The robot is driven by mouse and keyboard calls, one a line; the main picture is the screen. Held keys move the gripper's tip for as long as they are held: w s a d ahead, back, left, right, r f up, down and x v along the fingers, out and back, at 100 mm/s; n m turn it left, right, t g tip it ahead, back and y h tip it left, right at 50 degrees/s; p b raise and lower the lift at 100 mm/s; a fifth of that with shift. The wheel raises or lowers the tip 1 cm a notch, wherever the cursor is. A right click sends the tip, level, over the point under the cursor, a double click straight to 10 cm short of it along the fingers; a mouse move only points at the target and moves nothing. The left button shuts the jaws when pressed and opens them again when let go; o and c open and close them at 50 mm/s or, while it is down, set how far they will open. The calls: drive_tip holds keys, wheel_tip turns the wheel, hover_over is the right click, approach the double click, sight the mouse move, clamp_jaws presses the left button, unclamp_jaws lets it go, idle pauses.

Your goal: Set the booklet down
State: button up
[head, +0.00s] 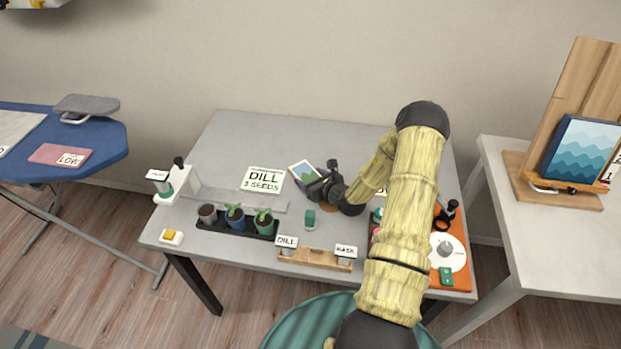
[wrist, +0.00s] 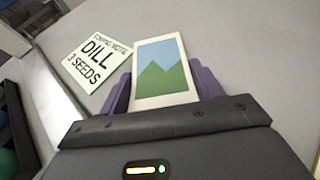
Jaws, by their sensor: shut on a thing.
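The booklet (head: 304,172) has a cream cover with green peaks under a blue sky. It is at the back middle of the grey table (head: 330,130). My gripper (head: 318,184) is shut on it, coming from the right. In the wrist view the booklet (wrist: 160,75) stands out beyond the purple fingers, which flank its lower part. Its lower end is hidden by my gripper. I cannot tell whether it touches the table. A card reading DILL 3 SEEDS (head: 263,180) lies just left of it, and this card also shows in the wrist view (wrist: 98,55).
A white stand (head: 178,185) is at left. An orange board (head: 462,270) lies at right. The back left table is clear.

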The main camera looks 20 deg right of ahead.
drive_tip(key=shift+f, duration=0.15)
drive_tip(key=o, duration=1)
drive_tip(key=shift+r, duration=0.25)
drive_tip(key=shift+s, duration=0.35)
drive_tip(key=v, duration=1.1)
drive_tip(key=shift+s+d+r+b, duration=0.1)
drive_tip(key=shift+s+r+b, duration=0.1)
drive_tip(key=shift+b, duration=0.2)
drive_tip(key=shift+w, duration=0.1)
